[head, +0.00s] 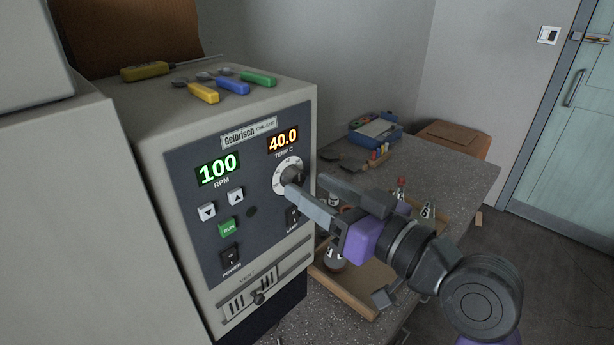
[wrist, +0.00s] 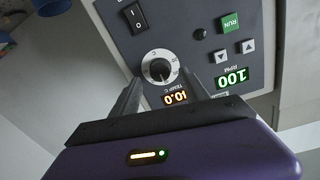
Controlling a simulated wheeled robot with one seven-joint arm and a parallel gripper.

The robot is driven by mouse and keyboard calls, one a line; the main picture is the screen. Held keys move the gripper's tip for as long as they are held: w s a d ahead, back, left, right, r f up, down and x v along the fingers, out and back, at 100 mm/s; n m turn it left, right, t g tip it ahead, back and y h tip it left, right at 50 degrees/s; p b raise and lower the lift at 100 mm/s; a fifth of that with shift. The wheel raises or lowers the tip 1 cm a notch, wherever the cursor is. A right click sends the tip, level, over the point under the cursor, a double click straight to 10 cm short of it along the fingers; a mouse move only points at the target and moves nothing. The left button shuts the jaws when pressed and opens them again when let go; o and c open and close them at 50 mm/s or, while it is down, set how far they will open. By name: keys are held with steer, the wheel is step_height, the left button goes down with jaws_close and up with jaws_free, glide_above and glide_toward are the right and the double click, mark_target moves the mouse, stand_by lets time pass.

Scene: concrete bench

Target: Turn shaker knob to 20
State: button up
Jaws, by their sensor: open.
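The shaker (head: 215,200) is a beige box with a dark front panel. Its round knob (head: 292,178) has a black grip on a white numbered dial, below the amber display (head: 283,139) that reads 40.0 over TEMP C. In the wrist view, turned upside down, the knob (wrist: 158,69) shows whole, ahead of and between my fingertips. My gripper (head: 305,187) is open and empty, close in front of the panel, its fingers on either side of the knob's line. In the head view a finger hides part of the dial. I cannot tell whether either finger touches it.
The panel also has a green RPM display (head: 218,168) reading 100, arrow buttons, a green RUN button (head: 227,228), a POWER switch (head: 230,256), a LAMP switch and a vent slider. A wooden tray (head: 345,292) with flasks sits on the bench below my arm.

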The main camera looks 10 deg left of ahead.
mark_target(294, 179)
steer(key=shift+x, duration=1.45)
steer(key=shift+s, duration=0.1)
jaws_close()
steer(key=shift+f+n, duration=0.1)
steer(key=shift+n, duration=0.2)
